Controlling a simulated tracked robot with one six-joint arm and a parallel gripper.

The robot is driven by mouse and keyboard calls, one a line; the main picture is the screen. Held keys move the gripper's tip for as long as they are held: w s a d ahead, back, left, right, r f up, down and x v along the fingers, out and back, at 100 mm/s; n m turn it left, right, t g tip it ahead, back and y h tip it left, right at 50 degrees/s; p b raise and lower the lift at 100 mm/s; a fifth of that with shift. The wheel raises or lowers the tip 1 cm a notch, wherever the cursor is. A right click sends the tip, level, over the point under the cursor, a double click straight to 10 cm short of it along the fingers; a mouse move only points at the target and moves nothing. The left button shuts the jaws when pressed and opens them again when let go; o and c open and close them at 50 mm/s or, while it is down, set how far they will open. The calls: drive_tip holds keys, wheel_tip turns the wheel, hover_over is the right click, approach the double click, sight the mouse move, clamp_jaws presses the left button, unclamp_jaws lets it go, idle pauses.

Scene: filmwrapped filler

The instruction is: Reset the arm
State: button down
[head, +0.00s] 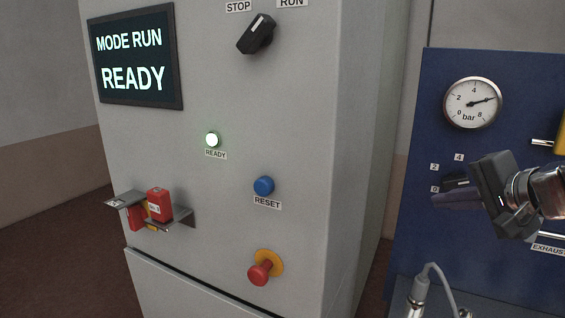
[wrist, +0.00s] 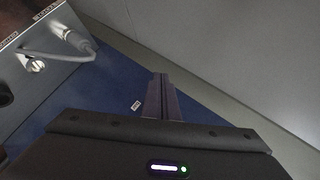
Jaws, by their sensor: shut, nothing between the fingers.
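My gripper (head: 436,200) is at the right in the head view, in front of the blue panel (head: 425,110), with its fingers pointing left. The fingers are together and hold nothing. In the wrist view the closed fingers (wrist: 160,76) stick up from the dark gripper body, over the blue panel surface. A small label lies beside them in that view. Part of my arm runs off the right edge of the head view.
A grey cabinet carries a lit screen (head: 135,62) reading MODE RUN, READY. It also has a selector knob (head: 256,34), a lit READY lamp (head: 212,139), a blue RESET button (head: 264,185) and a red mushroom button (head: 264,268). A gauge (head: 472,103) is above my gripper.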

drive_tip(key=s+a+f+n+g+y, duration=0.1)
drive_tip(key=s+a+f+n+g, duration=0.1)
drive_tip(key=a+f, duration=0.35)
drive_tip(key=s+a+f+n+g, duration=0.1)
drive_tip(key=a+f+n, duration=0.15)
drive_tip(key=a, duration=0.55)
drive_tip(key=s+a+f+n+g+h, duration=0.1)
drive_tip(key=s+a+f+n, duration=0.1)
drive_tip(key=s+f+n, duration=0.2)
drive_tip(key=s+a+f+n+g+h, duration=0.2)
drive_tip(key=s+a+f+n, duration=0.1)
drive_tip(key=s+f, duration=0.6)
drive_tip(key=shift+s+f+n, duration=0.15)
drive_tip(key=shift+s+n, duration=0.35)
drive_tip(key=shift+n, duration=0.05)
